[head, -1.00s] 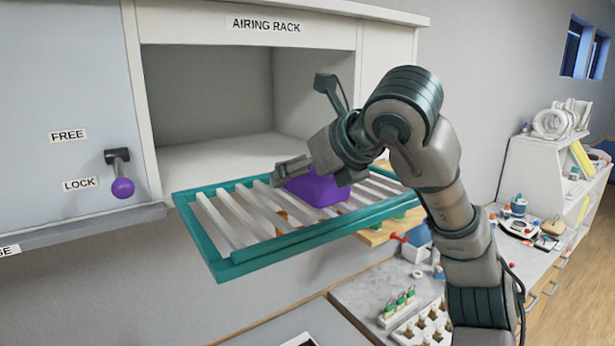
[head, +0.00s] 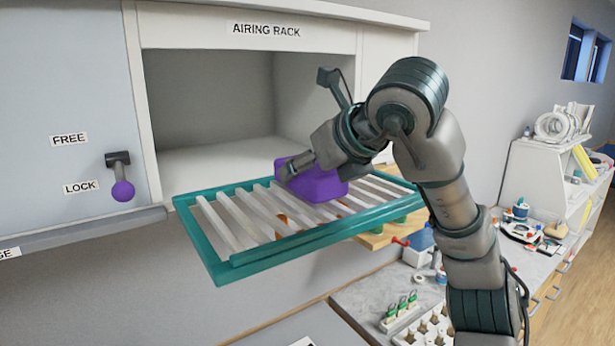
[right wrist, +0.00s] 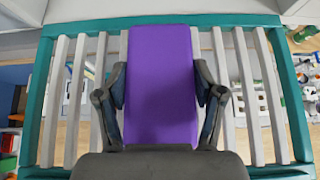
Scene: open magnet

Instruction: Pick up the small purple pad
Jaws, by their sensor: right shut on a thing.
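The small purple pad (head: 318,184) lies on the slatted rack with the teal frame (head: 215,262), which sticks out below the airing rack opening. My right gripper (head: 290,167) is at the pad. In the right wrist view the pad (right wrist: 161,85) runs between the two fingers of my right gripper (right wrist: 161,88), one on each side, shut on it. The pad still appears to be at the slats; I cannot tell whether it is clear of them. My left gripper is not in view.
The open airing rack cabinet (head: 235,178) is behind the rack. A purple-knobbed lever (head: 122,190) hangs by the LOCK label on the left panel. A cluttered counter (head: 480,262) and a white shelf unit (head: 545,170) stand at the right.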

